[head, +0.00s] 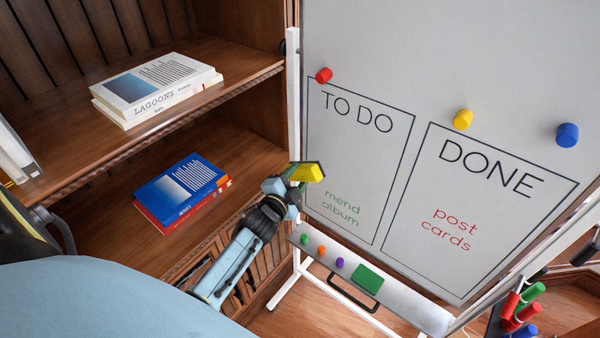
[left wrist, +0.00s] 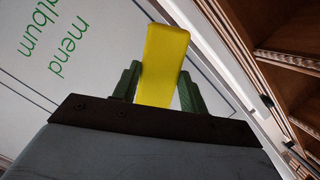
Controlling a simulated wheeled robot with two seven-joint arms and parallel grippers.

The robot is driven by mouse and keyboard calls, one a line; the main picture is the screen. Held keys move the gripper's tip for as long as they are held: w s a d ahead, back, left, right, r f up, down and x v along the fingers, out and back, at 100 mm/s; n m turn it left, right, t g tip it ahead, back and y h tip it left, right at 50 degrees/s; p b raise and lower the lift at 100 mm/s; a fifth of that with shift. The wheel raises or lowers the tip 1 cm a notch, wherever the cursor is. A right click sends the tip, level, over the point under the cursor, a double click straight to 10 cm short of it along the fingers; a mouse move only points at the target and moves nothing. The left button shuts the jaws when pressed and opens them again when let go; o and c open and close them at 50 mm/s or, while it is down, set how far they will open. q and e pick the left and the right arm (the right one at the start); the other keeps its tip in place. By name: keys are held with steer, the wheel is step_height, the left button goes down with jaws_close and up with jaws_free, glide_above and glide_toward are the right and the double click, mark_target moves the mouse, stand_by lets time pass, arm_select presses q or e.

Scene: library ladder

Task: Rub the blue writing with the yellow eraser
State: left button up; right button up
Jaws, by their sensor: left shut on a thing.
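My left gripper (head: 294,178) is shut on the yellow eraser (head: 308,172) and holds it near the left edge of the whiteboard (head: 450,60). In the left wrist view the eraser (left wrist: 165,60) stands out between the two green fingers. I cannot tell whether it touches the board. The TO DO box (head: 358,125) holds green writing, "mend album" (head: 341,208). The DONE box holds red writing, "post cards" (head: 450,228). No blue writing shows on the board. My right gripper is out of view.
Red (head: 323,75), yellow (head: 463,119) and blue (head: 567,134) magnets sit on the board. The board's tray (head: 410,308) holds a green block (head: 368,279) and small coloured pieces. A wooden bookcase (head: 240,60) with stacked books stands close on the left. Coloured markers (head: 520,312) stand at lower right.

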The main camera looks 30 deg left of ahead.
arm_select(q)
steer(key=shift+s+a+p, duration=0.1)
steer(key=shift+s+p, duration=0.5)
steer(key=shift+s, duration=0.9)
